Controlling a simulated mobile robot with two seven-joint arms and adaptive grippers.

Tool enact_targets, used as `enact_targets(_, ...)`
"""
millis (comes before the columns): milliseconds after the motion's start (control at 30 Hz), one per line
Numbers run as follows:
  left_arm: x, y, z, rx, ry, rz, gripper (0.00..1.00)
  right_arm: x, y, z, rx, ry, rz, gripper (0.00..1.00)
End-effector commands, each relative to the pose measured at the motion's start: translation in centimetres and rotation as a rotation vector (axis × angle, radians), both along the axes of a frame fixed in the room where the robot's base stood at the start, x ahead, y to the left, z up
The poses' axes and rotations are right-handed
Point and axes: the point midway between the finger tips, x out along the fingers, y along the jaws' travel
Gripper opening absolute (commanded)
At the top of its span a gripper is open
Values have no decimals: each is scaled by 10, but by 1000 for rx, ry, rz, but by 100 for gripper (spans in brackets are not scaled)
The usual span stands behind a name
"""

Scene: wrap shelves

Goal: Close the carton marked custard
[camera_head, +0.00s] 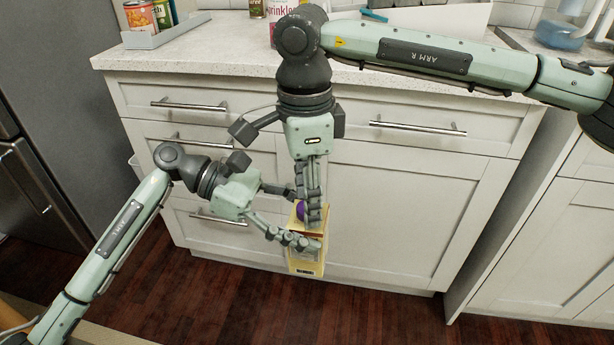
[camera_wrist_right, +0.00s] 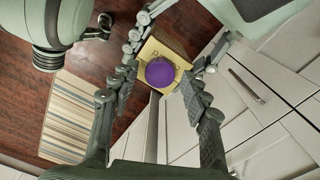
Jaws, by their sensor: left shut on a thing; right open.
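A tan carton (camera_head: 305,266) is held upright in front of the white cabinet. My left gripper (camera_head: 298,222) is shut on its sides. A label shows on the carton's front, but I cannot read its words. A purple cap (camera_head: 299,209) is at the carton's top. In the right wrist view the round purple cap (camera_wrist_right: 160,72) covers the middle of the carton's top (camera_wrist_right: 150,50). My right gripper (camera_head: 313,212) points down from above, open, with its fingers on either side of the cap. I cannot tell whether the cap is fully seated.
A white cabinet (camera_head: 400,205) with bar handles stands behind the arms. Its speckled counter (camera_head: 215,45) bears a grey tray (camera_head: 160,37) of cans at the left and a white and pink container (camera_head: 283,10). Dark wood floor (camera_head: 235,300) is clear below.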

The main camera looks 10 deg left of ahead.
Motion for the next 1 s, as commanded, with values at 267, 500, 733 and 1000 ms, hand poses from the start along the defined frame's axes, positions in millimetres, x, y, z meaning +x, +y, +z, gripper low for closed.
enact_targets(267, 0, 0, 2, -3, -2, 0, 0, 0, 0, -6, 0, 0, 0, 47)
enact_targets(500, 0, 0, 2, -3, -2, 0, 0, 0, 0, -6, 0, 0, 0, 30)
enact_targets(733, 0, 0, 2, -3, -2, 0, 0, 0, 0, -6, 0, 0, 0, 2)
enact_targets(1000, 0, 0, 2, -2, -2, 0, 0, 0, 0, -6, 0, -1, -5, 0)
